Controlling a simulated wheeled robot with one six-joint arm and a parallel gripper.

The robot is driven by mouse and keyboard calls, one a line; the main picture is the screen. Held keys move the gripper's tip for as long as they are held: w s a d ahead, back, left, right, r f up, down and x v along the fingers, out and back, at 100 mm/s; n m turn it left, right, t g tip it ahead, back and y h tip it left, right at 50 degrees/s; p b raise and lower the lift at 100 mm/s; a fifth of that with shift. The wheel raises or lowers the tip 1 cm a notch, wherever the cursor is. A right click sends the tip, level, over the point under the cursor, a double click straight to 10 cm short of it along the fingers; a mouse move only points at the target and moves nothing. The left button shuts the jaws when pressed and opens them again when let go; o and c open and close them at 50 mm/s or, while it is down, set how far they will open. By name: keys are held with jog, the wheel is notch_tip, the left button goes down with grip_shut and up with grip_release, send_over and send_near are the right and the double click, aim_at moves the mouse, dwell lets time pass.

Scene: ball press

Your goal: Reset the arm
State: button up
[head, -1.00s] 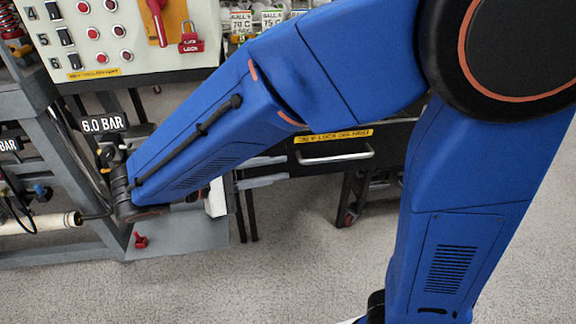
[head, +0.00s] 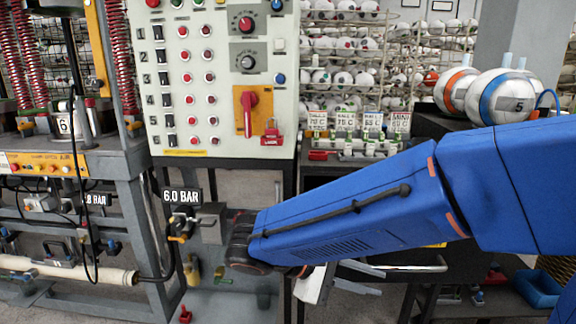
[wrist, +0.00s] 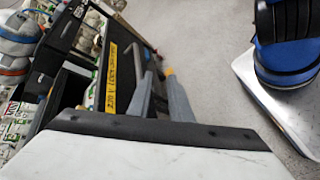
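My blue arm (head: 350,215) reaches in from the right of the head view, its dark wrist joint in front of the press stand. Below the wrist a white part of my gripper and its grey fingers (head: 360,269) show partly, in front of a dark cabinet. In the wrist view the two grey fingers of my gripper (wrist: 158,76) stand apart with nothing visible between them, so it is open and empty. They point past a dark drawer unit (wrist: 112,75) with a yellow label.
A control panel (head: 215,85) with a red lever and lock stands behind the wrist. A valve with a 6.0 BAR sign (head: 182,196) is just left of it. Balls (head: 508,97) sit on the right, with ball racks behind. Grey floor (wrist: 205,55) is open in the wrist view.

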jog(key=s+d+f+m+t+y, duration=0.1)
jog(key=s+d+f+m+y, duration=0.1)
jog(key=s+d+m+y, duration=0.2)
jog(key=s+d+f+m+t+y, duration=0.2)
jog(key=s+d+f+m+y, duration=0.1)
jog(key=d+y, duration=0.5)
jog(key=shift+s+d+f+m+y, duration=0.2)
jog(key=shift+s+m+y, duration=0.15)
jog(key=shift+m, duration=0.25)
dwell(1.2)
